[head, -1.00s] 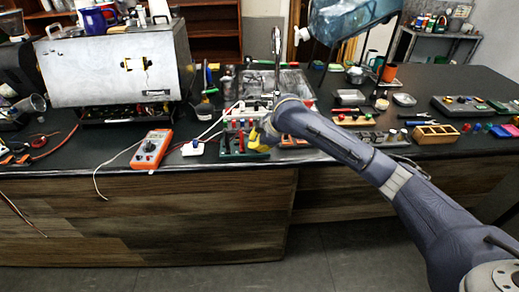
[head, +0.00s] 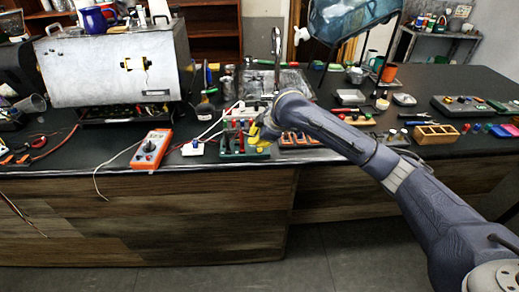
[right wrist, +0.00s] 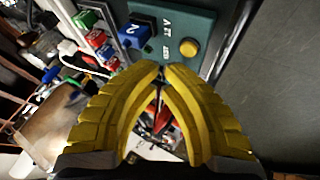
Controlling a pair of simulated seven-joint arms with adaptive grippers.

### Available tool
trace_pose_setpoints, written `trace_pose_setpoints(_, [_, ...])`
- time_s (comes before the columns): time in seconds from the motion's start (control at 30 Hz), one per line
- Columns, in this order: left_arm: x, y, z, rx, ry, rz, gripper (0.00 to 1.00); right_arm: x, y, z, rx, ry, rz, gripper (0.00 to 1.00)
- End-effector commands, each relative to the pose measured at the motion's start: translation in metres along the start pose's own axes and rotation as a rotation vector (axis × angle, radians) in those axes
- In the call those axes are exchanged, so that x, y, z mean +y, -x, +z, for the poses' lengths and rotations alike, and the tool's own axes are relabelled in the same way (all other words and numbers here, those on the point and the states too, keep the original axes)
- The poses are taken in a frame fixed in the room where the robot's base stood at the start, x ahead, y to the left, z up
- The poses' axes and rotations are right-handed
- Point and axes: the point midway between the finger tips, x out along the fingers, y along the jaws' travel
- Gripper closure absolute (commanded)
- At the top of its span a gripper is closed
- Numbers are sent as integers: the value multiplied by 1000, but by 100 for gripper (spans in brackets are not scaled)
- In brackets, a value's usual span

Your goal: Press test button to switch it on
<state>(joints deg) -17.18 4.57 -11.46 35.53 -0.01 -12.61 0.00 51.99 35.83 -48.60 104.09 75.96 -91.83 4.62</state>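A round yellow button (right wrist: 189,47) sits on a dark green panel (right wrist: 200,20) with white lettering, partly legible, in the right wrist view. In the head view the green panel (head: 232,157) lies near the counter's front edge. My right gripper (right wrist: 163,69) has yellow fingers with their tips together, and nothing shows held between them. The tips are beside the button, a little below and left of it in the wrist view; I cannot tell their height over the panel. The right gripper (head: 255,136) is over the panel in the head view. My left gripper is not in view.
A blue block marked 2 (right wrist: 136,33) is close to the fingers. An orange multimeter (head: 152,149) with cables and a white switch piece (head: 192,149) lie left of the panel. A large metal brewer box (head: 115,68) stands at the back left.

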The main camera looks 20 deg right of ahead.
Motion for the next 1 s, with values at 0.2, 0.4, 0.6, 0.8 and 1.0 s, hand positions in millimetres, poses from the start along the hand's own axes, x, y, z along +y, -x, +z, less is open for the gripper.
trace_pose_setpoints(0.2, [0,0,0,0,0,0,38,9,16,-9,1,1,2,100])
trace_pose_setpoints(0.4, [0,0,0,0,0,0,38,16,29,-16,1,1,1,100])
trace_pose_setpoints(0.6, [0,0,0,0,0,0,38,20,37,-20,1,1,1,100])
trace_pose_setpoints(0.8, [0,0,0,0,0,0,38,20,39,-21,1,0,-1,100])
trace_pose_setpoints(1.0, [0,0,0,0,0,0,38,20,39,-21,1,0,-1,100])
